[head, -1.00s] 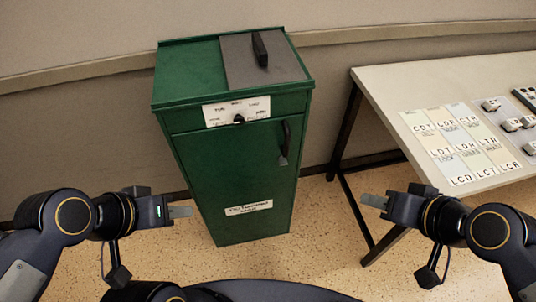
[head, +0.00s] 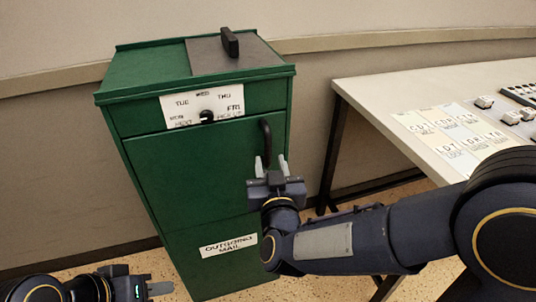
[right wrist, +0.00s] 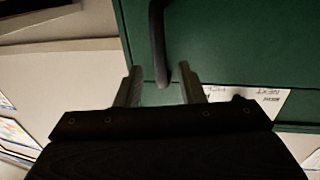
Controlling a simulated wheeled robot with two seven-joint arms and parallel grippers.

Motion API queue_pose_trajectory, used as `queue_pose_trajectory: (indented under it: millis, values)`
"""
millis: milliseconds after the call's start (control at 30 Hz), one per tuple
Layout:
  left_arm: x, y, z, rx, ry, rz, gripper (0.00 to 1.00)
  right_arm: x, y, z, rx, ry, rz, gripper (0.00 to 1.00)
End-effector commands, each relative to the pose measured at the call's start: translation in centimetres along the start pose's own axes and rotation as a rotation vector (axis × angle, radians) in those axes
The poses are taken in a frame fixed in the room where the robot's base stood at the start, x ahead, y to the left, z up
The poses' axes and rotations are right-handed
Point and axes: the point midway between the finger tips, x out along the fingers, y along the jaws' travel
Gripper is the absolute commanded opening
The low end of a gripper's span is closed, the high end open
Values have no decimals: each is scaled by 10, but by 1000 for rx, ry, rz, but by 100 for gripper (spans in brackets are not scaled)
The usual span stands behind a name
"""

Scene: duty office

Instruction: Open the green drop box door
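The green drop box (head: 160,180) stands against the wall, left of centre in the head view. Its front door is shut and has a black vertical handle (head: 265,138) near its right edge. My right gripper (head: 269,164) is open, with its two fingers just below and beside the lower part of the handle. In the right wrist view the handle (right wrist: 158,45) comes down to between the open fingertips; I cannot tell whether they touch it. My left gripper (head: 160,288) is at the bottom left, away from the box; its finger gap does not show clearly.
A grey lid (head: 225,55) with a black handle is on top of the box. A table (head: 400,90) with cards and small blocks stands close at the right.

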Motion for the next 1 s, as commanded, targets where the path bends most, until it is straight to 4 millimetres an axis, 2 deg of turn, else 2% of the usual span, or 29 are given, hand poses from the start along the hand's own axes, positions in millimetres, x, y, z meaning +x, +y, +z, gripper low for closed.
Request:
queue_pose_trajectory:
  millis: [100,300,433,700,1000]
  values:
    - [3,-1,1,0,0,0,36,22,1,1,1,0,4,35]
    - [5,-2,2,0,0,0,36,49,1,1,2,-1,2,35]
    - [5,-2,3,0,0,0,36,58,1,0,2,-1,1,35]
    - [5,-2,3,0,0,0,36,59,1,0,1,-1,-1,35]
    - [5,-2,3,0,0,0,36,59,1,0,2,-2,-1,0]
